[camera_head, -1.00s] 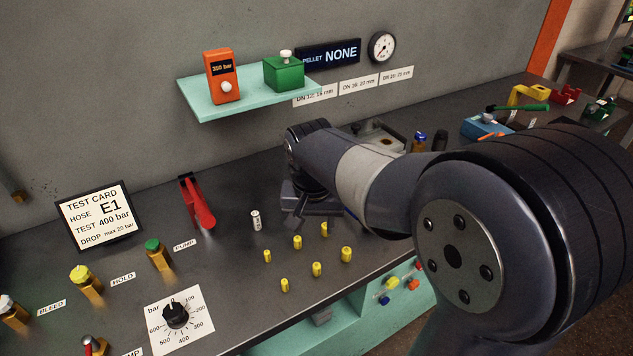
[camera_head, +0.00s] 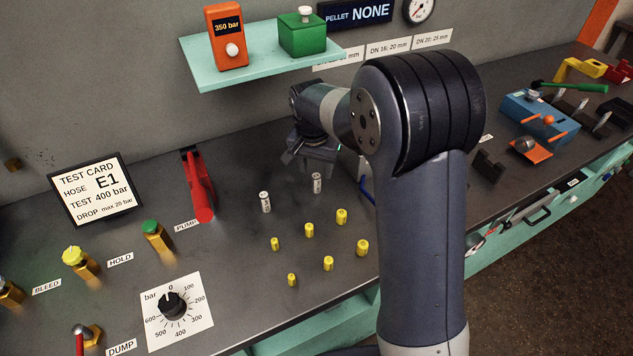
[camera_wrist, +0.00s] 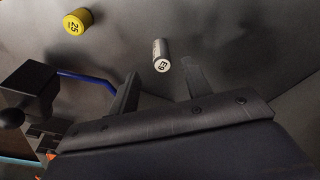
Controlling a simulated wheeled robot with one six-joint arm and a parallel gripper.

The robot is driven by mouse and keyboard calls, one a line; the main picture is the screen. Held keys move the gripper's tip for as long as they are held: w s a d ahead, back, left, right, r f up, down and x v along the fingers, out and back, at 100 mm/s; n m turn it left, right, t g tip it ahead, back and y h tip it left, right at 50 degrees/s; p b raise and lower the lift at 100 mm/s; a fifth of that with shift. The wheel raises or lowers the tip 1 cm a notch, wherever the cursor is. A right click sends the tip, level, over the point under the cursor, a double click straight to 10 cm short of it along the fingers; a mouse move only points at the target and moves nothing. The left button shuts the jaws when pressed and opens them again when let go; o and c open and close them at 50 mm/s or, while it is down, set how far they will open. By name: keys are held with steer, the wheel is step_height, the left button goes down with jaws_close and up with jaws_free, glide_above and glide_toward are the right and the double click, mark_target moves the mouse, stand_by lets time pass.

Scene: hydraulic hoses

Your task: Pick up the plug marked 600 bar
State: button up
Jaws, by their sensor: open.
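No 600 bar marking can be read on either. In the wrist view one white plug (camera_wrist: 160,55) shows end-on, with a mark like "E9" or an upside-down 63. It lies ahead of the gap between the fingers of my gripper (camera_wrist: 161,75), which is open and empty. A yellow plug (camera_wrist: 77,20) marked 25 is at upper left there.
Several yellow plugs (camera_head: 328,263) stand in front of the white ones. A dial (camera_head: 172,306), brass valves (camera_head: 157,237), a red pump lever (camera_head: 198,188) and the test card (camera_head: 97,199) are to the left. A shelf (camera_head: 270,68) is above. A blue vise-like tool (camera_head: 540,115) is at right.

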mark_target(316, 176)
steer(key=shift+w+f+p, duration=0.2)
steer(key=shift+w+f, duration=0.05)
steer(key=shift+f, duration=0.9)
steer(key=shift+w+f+p, duration=0.2)
steer(key=shift+f, duration=0.9)
jaws_close()
